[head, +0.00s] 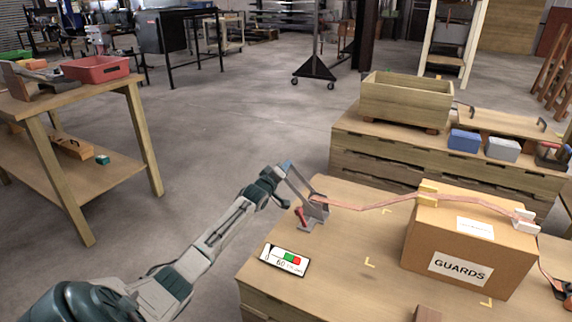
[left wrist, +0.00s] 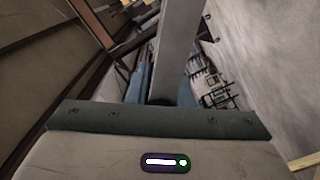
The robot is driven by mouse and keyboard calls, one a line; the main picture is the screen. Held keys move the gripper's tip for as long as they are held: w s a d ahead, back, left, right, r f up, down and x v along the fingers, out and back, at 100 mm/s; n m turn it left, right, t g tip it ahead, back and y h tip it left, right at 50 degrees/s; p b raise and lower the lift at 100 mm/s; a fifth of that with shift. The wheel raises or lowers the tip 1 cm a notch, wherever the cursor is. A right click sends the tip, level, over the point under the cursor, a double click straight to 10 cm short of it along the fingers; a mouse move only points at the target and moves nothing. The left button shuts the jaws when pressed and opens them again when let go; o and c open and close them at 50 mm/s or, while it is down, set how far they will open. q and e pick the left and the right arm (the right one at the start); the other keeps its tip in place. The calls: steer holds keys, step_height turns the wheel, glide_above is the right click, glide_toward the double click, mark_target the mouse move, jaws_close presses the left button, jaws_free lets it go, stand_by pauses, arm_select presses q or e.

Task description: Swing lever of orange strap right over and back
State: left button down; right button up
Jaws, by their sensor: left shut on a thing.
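The orange strap (head: 365,206) runs from a grey ratchet (head: 314,210) at the table's left side up over a cardboard box (head: 468,236) marked GUARDS. The ratchet's grey lever (head: 299,182) stands raised, tilted up to the left. My left gripper (head: 287,167) is at the lever's upper end, shut on it. In the left wrist view the lever (left wrist: 178,45) shows as a grey bar between the blue fingers. A red part (head: 300,216) sits at the ratchet's near left side. My right gripper is in no view.
A small display (head: 285,261) reading 60 with red and green blocks lies on the table (head: 345,262) near its left edge. A wooden crate (head: 405,102) and blue box (head: 464,140) stand on a bench behind.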

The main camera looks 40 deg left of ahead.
arm_select(q)
steer(key=shift+a+f, duration=0.15)
steer(key=shift+f, duration=0.15)
steer(key=c, duration=1.3)
jaws_free()
steer(key=shift+s, duration=0.1)
